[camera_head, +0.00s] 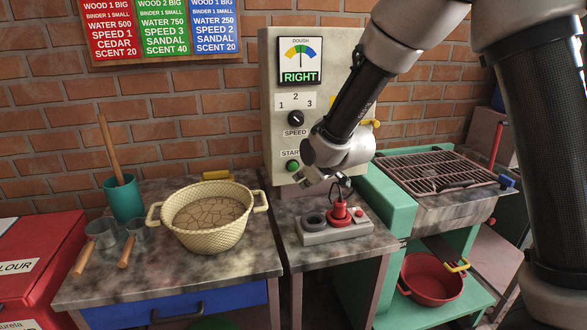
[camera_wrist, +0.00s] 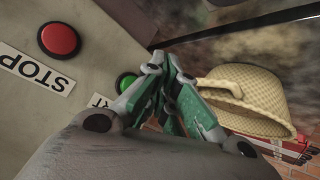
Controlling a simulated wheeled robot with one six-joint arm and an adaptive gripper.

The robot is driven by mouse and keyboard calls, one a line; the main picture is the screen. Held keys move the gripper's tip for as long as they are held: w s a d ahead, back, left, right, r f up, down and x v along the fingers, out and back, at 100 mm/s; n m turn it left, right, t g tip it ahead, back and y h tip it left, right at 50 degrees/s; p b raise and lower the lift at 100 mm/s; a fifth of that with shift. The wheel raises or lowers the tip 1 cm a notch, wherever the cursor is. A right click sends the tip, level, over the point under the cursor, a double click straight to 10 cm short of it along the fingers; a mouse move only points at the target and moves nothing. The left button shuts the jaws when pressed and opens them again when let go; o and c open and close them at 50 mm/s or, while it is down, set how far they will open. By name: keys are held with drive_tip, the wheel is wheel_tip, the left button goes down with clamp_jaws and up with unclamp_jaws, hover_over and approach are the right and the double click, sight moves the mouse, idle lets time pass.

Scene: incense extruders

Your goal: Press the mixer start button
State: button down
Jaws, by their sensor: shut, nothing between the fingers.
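The mixer panel (camera_head: 275,75) is a beige upright box against the brick wall. Its green start button (camera_head: 292,166) sits under a START label (camera_head: 290,153), just left of my wrist. My gripper (camera_head: 308,183) is shut and empty, low in front of the panel, right of and a little below the green button. In the wrist view the green button (camera_wrist: 126,82) shows just left of my shut fingers (camera_wrist: 168,75); the label below it is partly covered. The red stop button (camera_wrist: 59,39) is farther left with its STOP label (camera_wrist: 36,72); my wrist hides it in the head view.
A woven two-handled bowl (camera_head: 212,238) of cracked brown mix stands left of the panel. A grey fixture with a red plunger-like part (camera_head: 339,212) stands below my gripper. A grill rack (camera_head: 436,168) is at the right. A teal cup (camera_head: 124,200) stands far left.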

sight(293, 167)
drive_tip(key=shift+w+a, duration=0.2)
drive_tip(key=shift+w, duration=0.4)
drive_tip(key=shift+w+a, duration=0.15)
drive_tip(key=shift+w, duration=0.45)
drive_tip(key=shift+w, duration=0.15)
idle(0.5)
drive_tip(key=shift+w+a, duration=0.15)
drive_tip(key=shift+w, duration=0.1)
